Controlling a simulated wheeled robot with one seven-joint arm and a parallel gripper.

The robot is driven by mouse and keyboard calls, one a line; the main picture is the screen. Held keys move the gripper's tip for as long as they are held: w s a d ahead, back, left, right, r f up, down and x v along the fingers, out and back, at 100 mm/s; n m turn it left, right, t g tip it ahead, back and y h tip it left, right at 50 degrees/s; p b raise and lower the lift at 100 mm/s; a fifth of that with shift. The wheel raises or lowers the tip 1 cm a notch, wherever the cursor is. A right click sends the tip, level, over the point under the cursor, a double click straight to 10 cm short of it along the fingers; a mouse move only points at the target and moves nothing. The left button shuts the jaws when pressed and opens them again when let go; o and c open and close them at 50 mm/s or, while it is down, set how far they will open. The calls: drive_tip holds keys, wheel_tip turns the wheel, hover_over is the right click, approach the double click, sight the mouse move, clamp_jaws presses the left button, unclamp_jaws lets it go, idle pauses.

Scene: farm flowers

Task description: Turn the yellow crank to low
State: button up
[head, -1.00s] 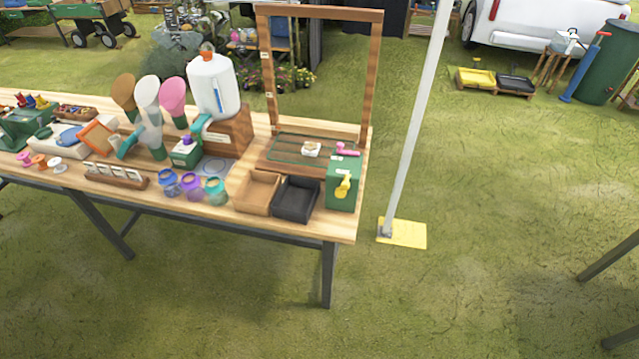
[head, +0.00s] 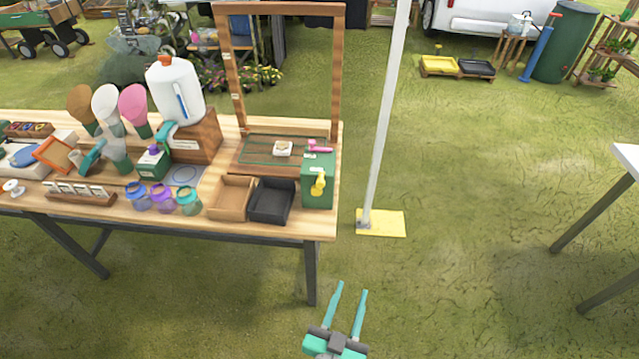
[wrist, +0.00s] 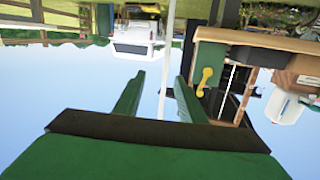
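The yellow crank (head: 319,185) is on the front face of a green box (head: 319,168) at the right end of the wooden table. In the wrist view, which is upside down, the yellow crank (wrist: 204,79) shows right of my fingers. My gripper (head: 352,288) is in front of the table, below and a little right of the crank, well apart from it. Its two teal fingers are spread with nothing between them; in the wrist view my gripper (wrist: 155,85) also shows empty. I cannot read any markings by the crank.
A black tray (head: 271,203) and a tan tray (head: 231,199) sit left of the box. A wooden frame (head: 338,75) stands behind it. A white pole (head: 381,120) on a yellow base (head: 393,223) rises right of the table. Another table (head: 627,158) is at the far right. Grass between is clear.

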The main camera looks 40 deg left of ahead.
drive_tip(key=w+a+r+n+y, duration=0.25)
drive_tip(key=w+a+r, duration=0.3)
drive_tip(key=a, duration=0.35)
drive_tip(key=y, duration=0.2)
approach(319, 186)
drive_tip(key=w, duration=0.1)
drive_tip(key=shift+n+g, duration=0.3)
drive_tip(key=shift+n, duration=0.05)
drive_tip(key=x, duration=1)
drive_tip(key=shift+r, duration=0.25)
drive_tip(key=shift+c, duration=0.6)
clamp_jaws()
drive_tip(key=shift+s, duration=0.1)
